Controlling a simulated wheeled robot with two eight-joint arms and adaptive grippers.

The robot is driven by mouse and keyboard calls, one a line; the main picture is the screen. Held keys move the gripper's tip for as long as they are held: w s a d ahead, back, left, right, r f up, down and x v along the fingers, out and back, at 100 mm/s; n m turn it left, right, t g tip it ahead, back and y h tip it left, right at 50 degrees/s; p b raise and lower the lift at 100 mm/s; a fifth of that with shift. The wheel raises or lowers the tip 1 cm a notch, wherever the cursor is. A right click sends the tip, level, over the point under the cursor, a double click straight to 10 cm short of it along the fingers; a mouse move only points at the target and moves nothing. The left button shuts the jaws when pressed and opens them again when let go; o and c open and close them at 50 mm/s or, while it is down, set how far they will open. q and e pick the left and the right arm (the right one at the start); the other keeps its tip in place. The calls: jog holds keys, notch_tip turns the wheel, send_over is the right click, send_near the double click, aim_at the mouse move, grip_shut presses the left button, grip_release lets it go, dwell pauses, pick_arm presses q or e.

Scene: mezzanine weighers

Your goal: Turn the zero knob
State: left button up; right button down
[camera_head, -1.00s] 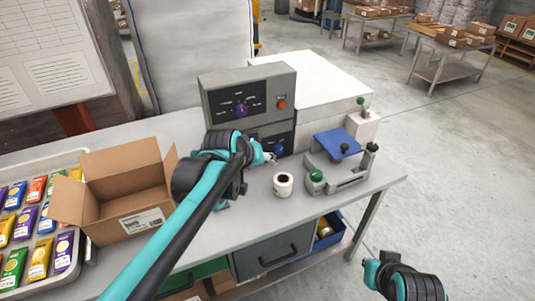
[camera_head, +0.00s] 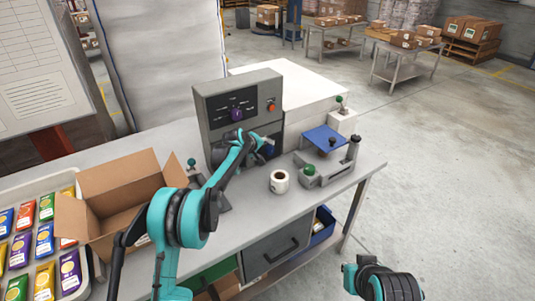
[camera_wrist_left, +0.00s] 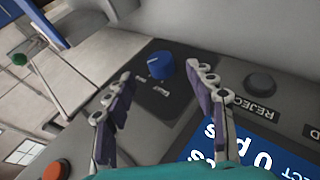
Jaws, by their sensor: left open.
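A blue knob (camera_wrist_left: 160,65) sits on a dark panel with a small label that I cannot read. My left gripper (camera_wrist_left: 163,74) is open in the left wrist view, its two fingers reaching toward opposite sides of the blue knob. No firm contact shows. In the head view my left gripper (camera_head: 266,145) is at the lower front of the grey control box (camera_head: 213,103) and mostly hides the blue knob.
A red button (camera_wrist_left: 56,170), a dark REJECT button (camera_wrist_left: 261,83) and a blue display (camera_wrist_left: 230,150) are near the left gripper. A white roll (camera_head: 279,182), a blue plate (camera_head: 322,138) and an open carton (camera_head: 120,180) stand on the bench.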

aim_at(269, 151)
pick_arm(q)
jog(key=b+x, duration=0.1)
jog(key=x, duration=0.4)
jog(key=shift+w+d+f, duration=0.1)
jog(key=shift+w+f, duration=0.2)
jog(key=c, duration=1.2)
